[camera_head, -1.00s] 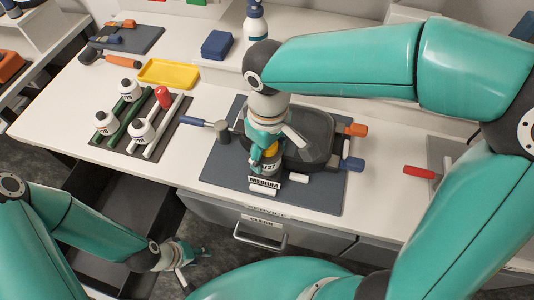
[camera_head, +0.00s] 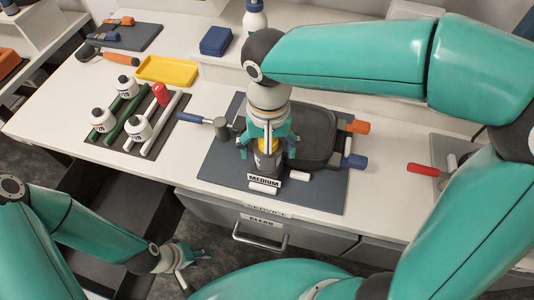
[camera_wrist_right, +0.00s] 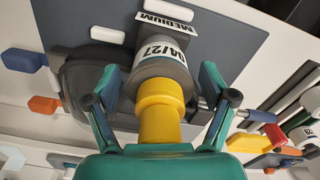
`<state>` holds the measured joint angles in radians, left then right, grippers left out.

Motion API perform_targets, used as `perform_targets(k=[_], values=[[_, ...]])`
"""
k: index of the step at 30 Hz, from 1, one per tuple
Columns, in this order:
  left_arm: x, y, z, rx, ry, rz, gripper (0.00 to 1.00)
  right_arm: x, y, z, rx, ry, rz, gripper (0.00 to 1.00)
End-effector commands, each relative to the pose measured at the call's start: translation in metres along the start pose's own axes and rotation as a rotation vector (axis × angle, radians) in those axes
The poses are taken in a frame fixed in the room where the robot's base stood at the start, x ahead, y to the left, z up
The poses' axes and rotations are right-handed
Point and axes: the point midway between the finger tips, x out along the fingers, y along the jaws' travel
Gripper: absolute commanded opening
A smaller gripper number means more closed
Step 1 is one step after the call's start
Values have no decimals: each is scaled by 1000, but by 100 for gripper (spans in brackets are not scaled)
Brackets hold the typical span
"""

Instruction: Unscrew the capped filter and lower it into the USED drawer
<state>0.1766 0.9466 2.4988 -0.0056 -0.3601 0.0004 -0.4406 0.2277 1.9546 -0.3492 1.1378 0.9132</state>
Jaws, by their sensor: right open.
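The capped filter (camera_head: 267,162) stands upright at the front of a dark housing on the grey mat. In the right wrist view it is a grey body with a white label reading 04/27 (camera_wrist_right: 165,62) and a yellow cap (camera_wrist_right: 160,108). My right gripper (camera_head: 266,150) is over it, fingers spread on both sides of the cap with gaps showing. My left gripper (camera_head: 194,256) hangs low in front of the bench, away from the filter; its finger gap is unclear. An open dark drawer (camera_head: 150,215) is at lower left; no USED label is readable.
A MEDIUM sign (camera_head: 264,181) stands before the filter. Orange (camera_head: 358,127) and blue (camera_head: 354,161) handles stick out right of the dark housing (camera_head: 318,130). A rack with several white bottles (camera_head: 138,129) is left. The CLEAN drawer (camera_head: 262,236) is shut.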

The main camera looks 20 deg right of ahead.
Motion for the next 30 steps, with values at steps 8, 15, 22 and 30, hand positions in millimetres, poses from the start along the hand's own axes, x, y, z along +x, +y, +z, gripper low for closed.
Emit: perform_targets(k=[8, 15, 22, 30], values=[[11, -4, 0, 0, 0, 0, 40, 2, 0, 0, 440, 0, -1, 83], [17, -6, 0, 0, 0, 0, 40, 1, 0, 0, 820, 0, -2, 83], [24, -8, 0, 0, 0, 0, 40, 1, 0, 0, 1184, -1, -2, 83], [28, -10, 0, 0, 0, 0, 40, 0, 0, 0, 1551, -1, 0, 83]])
